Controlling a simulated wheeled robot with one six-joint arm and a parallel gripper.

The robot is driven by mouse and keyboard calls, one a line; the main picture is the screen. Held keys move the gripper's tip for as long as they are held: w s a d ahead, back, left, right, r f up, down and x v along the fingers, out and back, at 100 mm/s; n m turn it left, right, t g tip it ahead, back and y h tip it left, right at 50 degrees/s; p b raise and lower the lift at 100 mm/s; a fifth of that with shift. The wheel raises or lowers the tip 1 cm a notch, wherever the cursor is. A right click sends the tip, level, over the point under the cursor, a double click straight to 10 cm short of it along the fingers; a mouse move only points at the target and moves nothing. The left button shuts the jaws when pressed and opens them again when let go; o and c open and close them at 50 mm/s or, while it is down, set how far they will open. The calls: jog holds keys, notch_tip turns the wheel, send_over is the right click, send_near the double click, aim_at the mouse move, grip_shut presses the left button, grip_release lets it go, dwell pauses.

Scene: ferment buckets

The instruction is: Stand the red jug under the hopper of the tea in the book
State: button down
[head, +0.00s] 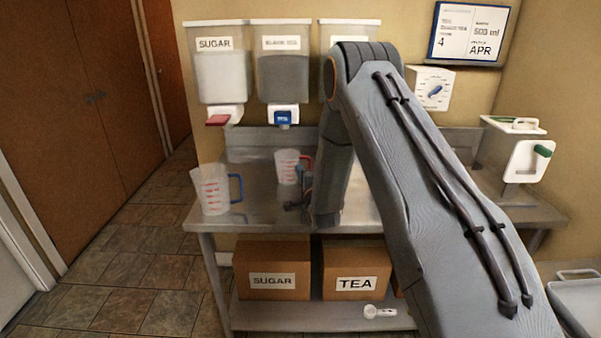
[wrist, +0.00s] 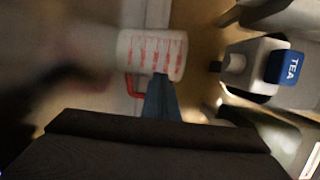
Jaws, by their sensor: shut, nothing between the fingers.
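The red jug (head: 288,167), clear with red marks and a red handle, stands upright on the steel counter. It is below the blue-levered spout (head: 283,118) of the BLACK TEA hopper (head: 283,75); the exact depth match is unclear. In the wrist view the jug (wrist: 150,55) lies in line with the spout (wrist: 236,63), with a gap between. My gripper (head: 291,205) is shut and empty, low in front of the jug. Its fingertips (wrist: 162,80) overlap the jug in the wrist view; I cannot tell if they touch. The book (head: 470,32) on the wall reads black tea, 500 ml.
A blue-handled jug (head: 213,190) stands at the counter's left front. The SUGAR hopper (head: 222,78) with a red lever is to the left; a third hopper (head: 347,35) is mostly behind my arm. A dial timer (head: 432,90) and a white container (head: 515,150) are to the right.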

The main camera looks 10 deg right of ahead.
jog(key=shift+w+a+b, duration=0.55)
jog(key=shift+b, duration=0.1)
jog(key=s+d, duration=0.3)
jog(key=shift+d+p, duration=0.15)
jog(key=shift+p, duration=0.25)
jog(key=s+b, duration=0.3)
jog(key=s, duration=0.6)
jog(key=shift+s, duration=0.25)
jog(key=shift+s+n+g, duration=0.4)
jog(key=shift+n+g, duration=0.5)
jog(key=shift+n, duration=0.1)
jog(key=s+n+g, duration=0.3)
jog(key=s+f+n+g, duration=0.1)
jog(key=s, duration=0.1)
jog(key=shift+s+a+h, duration=0.1)
jog(key=shift+a+h, duration=0.15)
jog(key=shift+h, duration=0.15)
jog(key=s+a+r+n+g, duration=0.1)
jog(key=s+n+g, duration=1)
jog(key=s, duration=1.7)
jog(key=shift+s+a+r, duration=0.3)
jog(key=shift+a+r, duration=0.05)
